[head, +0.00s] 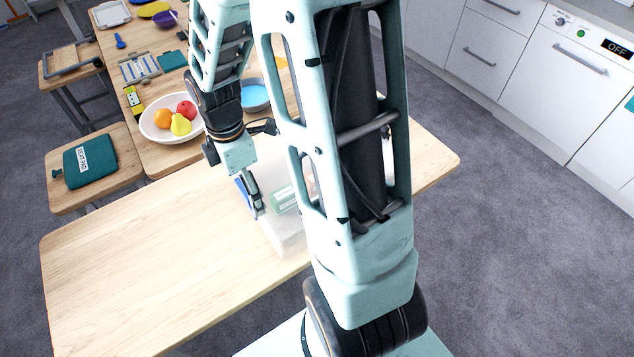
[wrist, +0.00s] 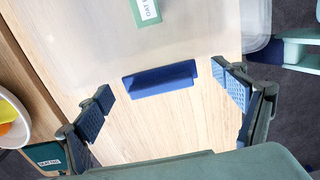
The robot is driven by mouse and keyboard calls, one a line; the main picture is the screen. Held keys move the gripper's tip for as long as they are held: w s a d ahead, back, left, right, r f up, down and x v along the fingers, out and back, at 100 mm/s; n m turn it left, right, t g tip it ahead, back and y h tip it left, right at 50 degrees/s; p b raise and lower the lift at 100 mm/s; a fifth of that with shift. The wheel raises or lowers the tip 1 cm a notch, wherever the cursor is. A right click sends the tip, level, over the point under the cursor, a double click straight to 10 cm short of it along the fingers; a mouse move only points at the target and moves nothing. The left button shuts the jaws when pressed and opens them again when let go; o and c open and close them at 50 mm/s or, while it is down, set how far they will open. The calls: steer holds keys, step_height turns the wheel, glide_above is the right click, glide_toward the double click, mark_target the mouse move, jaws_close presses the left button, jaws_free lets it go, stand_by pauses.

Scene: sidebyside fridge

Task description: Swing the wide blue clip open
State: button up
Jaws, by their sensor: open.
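The wide blue clip (wrist: 160,80) is a long blue bar on the near side of a translucent box (wrist: 85,60) in the wrist view. I cannot tell how far it stands out from the wall. In the head view the clip (head: 242,190) shows only partly, behind my gripper (head: 257,206). The box (head: 290,238) stands on the wooden table, partly hidden by my arm. In the wrist view my gripper (wrist: 165,98) is open and empty. Its dark blue pads are spread to either side of the clip, apart from it.
A green labelled pack (wrist: 146,10) shows through the box. Another translucent container edge (wrist: 257,18) is at the right. A fruit bowl (head: 150,132) stands on the adjoining table, and a teal labelled pouch (head: 90,160) lies on a stool. The table's front left (head: 130,270) is clear.

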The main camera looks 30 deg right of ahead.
steer(key=shift+r, duration=0.1)
step_height(320, 180, up, 7)
steer(key=p, duration=0.6)
stand_by(0.4)
